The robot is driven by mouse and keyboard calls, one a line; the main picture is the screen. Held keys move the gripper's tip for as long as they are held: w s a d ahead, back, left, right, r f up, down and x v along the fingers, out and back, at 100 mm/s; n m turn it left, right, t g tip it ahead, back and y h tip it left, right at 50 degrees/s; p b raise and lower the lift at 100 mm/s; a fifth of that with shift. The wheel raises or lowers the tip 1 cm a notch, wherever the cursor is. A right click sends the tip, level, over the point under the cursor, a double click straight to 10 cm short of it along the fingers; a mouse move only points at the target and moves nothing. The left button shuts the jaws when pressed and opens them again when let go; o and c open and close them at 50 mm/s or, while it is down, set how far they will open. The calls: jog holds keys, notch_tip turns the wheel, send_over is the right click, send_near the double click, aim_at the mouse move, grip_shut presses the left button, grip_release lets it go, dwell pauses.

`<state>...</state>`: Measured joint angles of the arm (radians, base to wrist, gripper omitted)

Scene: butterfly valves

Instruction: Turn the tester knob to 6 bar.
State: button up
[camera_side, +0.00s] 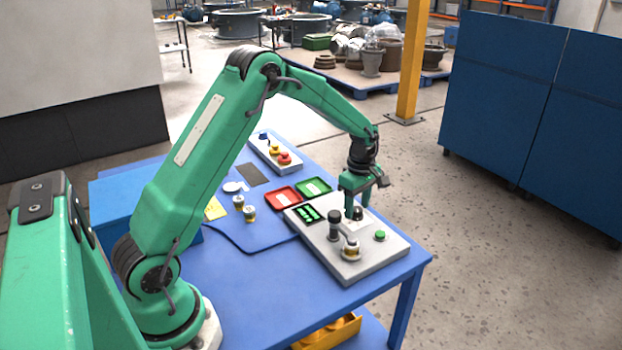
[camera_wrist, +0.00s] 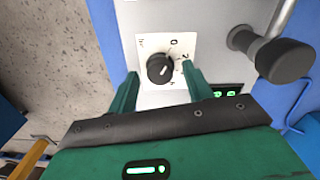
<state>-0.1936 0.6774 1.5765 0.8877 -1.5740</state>
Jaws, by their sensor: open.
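The tester (camera_side: 325,258) is a light grey box on the blue table. Its black round knob (camera_wrist: 160,68) sits on a white scale plate in the wrist view; a 0 and a 2 show on the scale, other marks are too small or covered. A pale mark shows on the knob, but I cannot tell the setting it points to. In the side view the dark knob (camera_side: 357,213) is just below my gripper. My gripper (camera_wrist: 159,78) is open, with one green finger on each side of the knob. The green display (camera_side: 308,213) is unreadable.
A dark-handled lever (camera_side: 335,222), a brass-coloured valve (camera_side: 350,250) and a green button (camera_side: 380,236) are on the tester. Red (camera_side: 283,198) and green (camera_side: 314,188) trays lie behind it. Two small valves (camera_side: 249,213) stand left. The table's front is clear.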

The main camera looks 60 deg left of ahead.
jog(key=shift+f, duration=0.25)
jog(key=c, duration=1)
jog(key=shift+o, duration=0.2)
